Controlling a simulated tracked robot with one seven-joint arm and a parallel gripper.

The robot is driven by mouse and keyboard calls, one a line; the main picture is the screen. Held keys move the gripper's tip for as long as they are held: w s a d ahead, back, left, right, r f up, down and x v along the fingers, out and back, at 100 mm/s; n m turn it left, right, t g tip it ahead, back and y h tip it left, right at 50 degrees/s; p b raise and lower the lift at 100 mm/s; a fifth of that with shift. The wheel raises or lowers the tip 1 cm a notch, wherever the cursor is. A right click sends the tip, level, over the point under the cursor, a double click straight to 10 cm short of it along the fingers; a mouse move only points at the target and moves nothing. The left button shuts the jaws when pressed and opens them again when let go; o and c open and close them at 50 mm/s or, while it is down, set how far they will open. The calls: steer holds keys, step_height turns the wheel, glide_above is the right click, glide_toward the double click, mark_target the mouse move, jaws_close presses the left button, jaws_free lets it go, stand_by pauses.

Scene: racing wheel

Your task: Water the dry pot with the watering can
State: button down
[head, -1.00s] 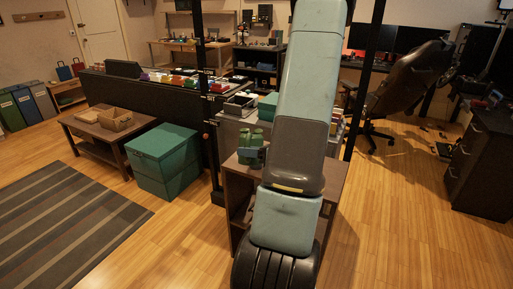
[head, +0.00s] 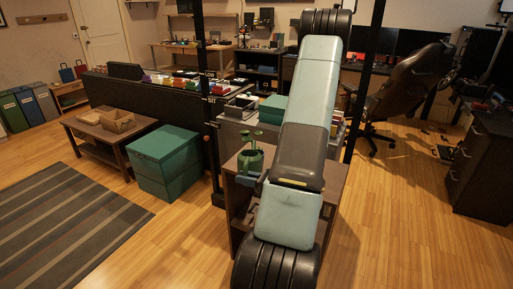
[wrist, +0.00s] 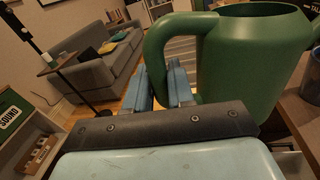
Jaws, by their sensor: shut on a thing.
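The green watering can (wrist: 250,60) fills the upper right of the wrist view, its open top facing up and its curved handle toward me. My gripper (wrist: 166,84) has its blue fingers shut on this handle. In the head view the can (head: 256,160) is small, just left of my arm, above the brown wooden stand; I cannot tell whether it touches the top. The gripper (head: 248,179) shows there only in part, beside my arm. A grey rounded thing (wrist: 312,78), possibly a pot, is cut off at the right edge of the wrist view. I cannot tell whether its soil is dry.
The brown stand (head: 233,187) is partly hidden by my arm. A dark upright post (head: 206,110) stands close on its left. A green box (head: 163,160) and a low table (head: 90,130) are farther left. An office chair (head: 400,90) is at right. Floor in front is clear.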

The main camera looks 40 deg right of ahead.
steer(key=shift+s+a+f+n+b, duration=0.2)
steer(key=shift+f+n+b, duration=0.15)
steer(key=shift+f+b, duration=0.3)
steer(key=shift+s+a+f+n+b, duration=0.15)
steer(key=shift+f+n+b, duration=0.25)
steer(key=shift+f, duration=0.3)
steer(key=shift+w+d+r, duration=0.1)
steer(key=shift+w+r, duration=0.05)
steer(key=shift+r, duration=2.3)
